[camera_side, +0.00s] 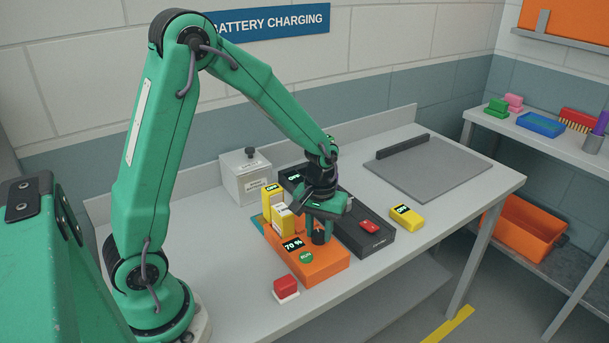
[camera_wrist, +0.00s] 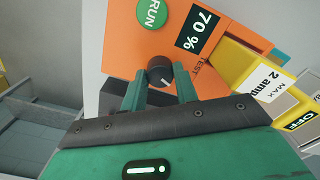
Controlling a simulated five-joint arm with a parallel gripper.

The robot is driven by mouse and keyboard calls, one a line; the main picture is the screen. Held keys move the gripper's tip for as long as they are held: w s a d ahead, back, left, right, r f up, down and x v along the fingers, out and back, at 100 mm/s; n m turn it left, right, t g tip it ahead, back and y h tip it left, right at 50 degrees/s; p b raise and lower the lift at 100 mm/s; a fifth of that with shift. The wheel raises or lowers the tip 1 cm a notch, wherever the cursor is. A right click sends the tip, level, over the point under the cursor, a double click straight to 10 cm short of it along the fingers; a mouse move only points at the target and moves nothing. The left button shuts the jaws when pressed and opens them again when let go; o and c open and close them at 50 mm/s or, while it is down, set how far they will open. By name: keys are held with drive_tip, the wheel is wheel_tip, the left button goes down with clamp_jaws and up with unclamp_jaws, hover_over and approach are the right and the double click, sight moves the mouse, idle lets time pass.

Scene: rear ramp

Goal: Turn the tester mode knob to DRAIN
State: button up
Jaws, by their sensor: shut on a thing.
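The orange tester (camera_side: 322,270) lies on the bench with a 70 % display (camera_side: 293,244) and a green RUN button (camera_side: 306,258). Its black mode knob (camera_side: 319,239) is mostly covered by my gripper in the side view. In the wrist view the knob (camera_wrist: 159,71) sits between my two green fingertips, by the word TEST on the orange face. No DRAIN mark is readable. My gripper (camera_side: 319,232) is shut on the knob from above; it also shows in the wrist view (camera_wrist: 160,85).
Yellow blocks (camera_side: 283,217) stand at the tester's far end. A dark tray-like unit (camera_side: 378,242) with a red part (camera_side: 368,226) lies close on the right. A yellow pack (camera_side: 406,216) lies beyond. A red button (camera_side: 286,285) is in front, a grey box (camera_side: 245,178) behind.

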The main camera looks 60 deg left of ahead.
sight(319, 232)
drive_tip(key=shift+m, duration=1.3)
drive_tip(key=o, duration=1)
drive_tip(key=shift+c, duration=0.2)
drive_tip(key=shift+r, duration=0.1)
wheel_tip(319, 232, up, 7)
drive_tip(key=shift+r, duration=0.35)
